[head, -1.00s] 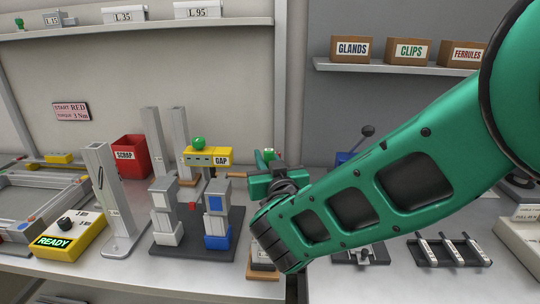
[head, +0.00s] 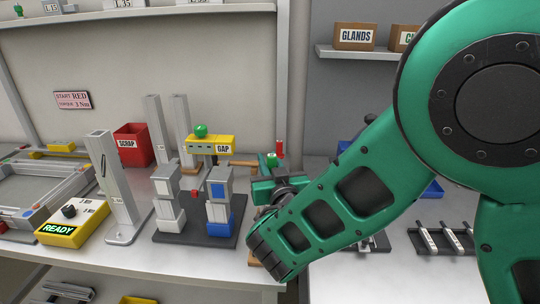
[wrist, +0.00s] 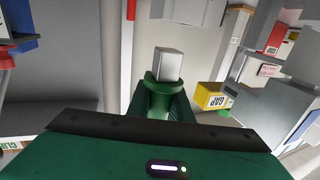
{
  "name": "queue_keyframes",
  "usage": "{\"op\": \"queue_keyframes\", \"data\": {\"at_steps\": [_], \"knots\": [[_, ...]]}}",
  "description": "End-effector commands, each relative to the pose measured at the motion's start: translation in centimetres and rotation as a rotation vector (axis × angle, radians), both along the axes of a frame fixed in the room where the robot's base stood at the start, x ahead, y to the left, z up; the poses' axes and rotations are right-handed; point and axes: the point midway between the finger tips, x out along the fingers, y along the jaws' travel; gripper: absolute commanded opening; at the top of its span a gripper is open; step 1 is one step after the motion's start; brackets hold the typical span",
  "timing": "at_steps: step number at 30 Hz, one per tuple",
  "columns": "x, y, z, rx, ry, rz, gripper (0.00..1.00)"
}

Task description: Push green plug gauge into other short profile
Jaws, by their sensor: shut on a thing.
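My gripper (head: 264,188) is at the front right of the dark fixture plate. In the wrist view my green fingers (wrist: 164,98) are shut on the green plug gauge; its pale square end (wrist: 168,64) sticks out beyond a green collar. In the head view my wrist mostly hides the gauge. Two short grey profiles stand in the fixture left of my gripper: one in a white holder (head: 167,183), one with a blue face and blue base (head: 218,190). The gauge is apart from both. Whether it lines up with any opening cannot be told.
A yellow GAP gauge (head: 215,145) with a green knob stands behind the fixture. Tall profiles (head: 156,130) and a red SCRAP bin (head: 132,148) are farther back. A slotted upright (head: 109,185) and a yellow READY box (head: 72,222) stand left. A red-topped piece (head: 279,149) is behind my gripper.

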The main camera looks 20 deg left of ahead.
Motion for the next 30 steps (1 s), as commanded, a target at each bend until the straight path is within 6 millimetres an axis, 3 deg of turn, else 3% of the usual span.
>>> {"op": "queue_keyframes", "data": {"at_steps": [8, 30], "knots": [[-0.07, 0.07, -1.11, -0.001, 0.001, 0.002, 0.00], [-0.32, 0.15, -1.11, 0.000, 0.000, 0.003, 0.00]]}}
